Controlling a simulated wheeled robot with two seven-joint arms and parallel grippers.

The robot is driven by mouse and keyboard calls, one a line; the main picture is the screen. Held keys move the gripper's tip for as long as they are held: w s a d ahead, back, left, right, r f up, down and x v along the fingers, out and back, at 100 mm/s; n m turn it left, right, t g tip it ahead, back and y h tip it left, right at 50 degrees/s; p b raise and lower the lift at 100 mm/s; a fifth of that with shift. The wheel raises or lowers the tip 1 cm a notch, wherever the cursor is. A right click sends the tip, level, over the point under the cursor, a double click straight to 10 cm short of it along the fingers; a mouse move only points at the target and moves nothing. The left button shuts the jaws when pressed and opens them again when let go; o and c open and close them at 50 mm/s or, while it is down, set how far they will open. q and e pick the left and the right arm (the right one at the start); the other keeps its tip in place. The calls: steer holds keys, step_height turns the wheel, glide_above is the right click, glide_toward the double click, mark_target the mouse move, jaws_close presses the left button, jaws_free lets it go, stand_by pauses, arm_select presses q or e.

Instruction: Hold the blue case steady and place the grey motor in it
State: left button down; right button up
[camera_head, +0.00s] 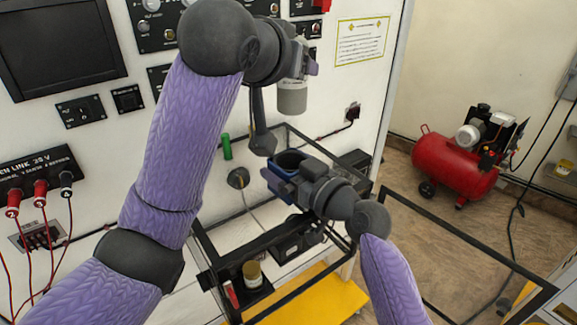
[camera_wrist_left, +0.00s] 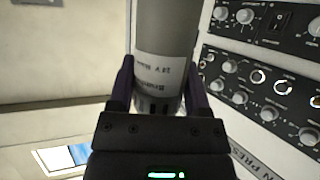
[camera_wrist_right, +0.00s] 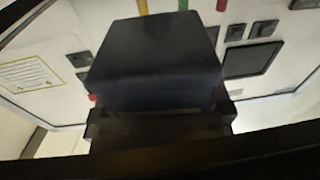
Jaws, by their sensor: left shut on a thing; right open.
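The grey motor (camera_head: 292,98) is a cylinder hanging upright below my left gripper (camera_head: 300,72). In the left wrist view, the two fingers of that gripper (camera_wrist_left: 158,95) are shut on the motor (camera_wrist_left: 165,55), whose white label shows. The blue case (camera_head: 277,187) is below the motor and slightly left of it in the head view, with a dark round opening on top. My right gripper (camera_head: 292,183) is at the case and open. In the right wrist view the case (camera_wrist_right: 155,60) looks dark and fills the middle; its contact with the fingers is unclear.
A black frame (camera_head: 460,240) surrounds the area of the case. A white panel with switches and a screen (camera_head: 60,45) stands behind. A yellow base (camera_head: 320,300) lies below, with a small jar (camera_head: 252,274) above it. A red compressor (camera_head: 458,165) stands on the floor at right.

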steer(key=shift+w+a, duration=0.1)
steer(key=shift+a, duration=0.1)
steer(key=c, duration=1)
arm_select(q)
steer(key=shift+w+f+m+g+h, duration=0.1)
steer(key=shift+f+m+g+h, duration=0.35)
steer(key=shift+m+h, duration=0.45)
arm_select(e)
steer(key=shift+d, duration=0.1)
steer(key=shift+c, duration=0.2)
arm_select(q)
steer(key=shift+f+m+g+h, duration=0.1)
steer(key=shift+m+g+h, duration=0.25)
steer(key=shift+m+h, duration=0.25)
steer(key=shift+m+g+h, duration=0.3)
steer(key=shift+m+h, duration=0.2)
steer(key=shift+h, duration=0.1)
step_height(320, 180, down, 10)
steer(key=shift+f, duration=0.6)
jaws_free()
steer(key=shift+s, duration=0.2)
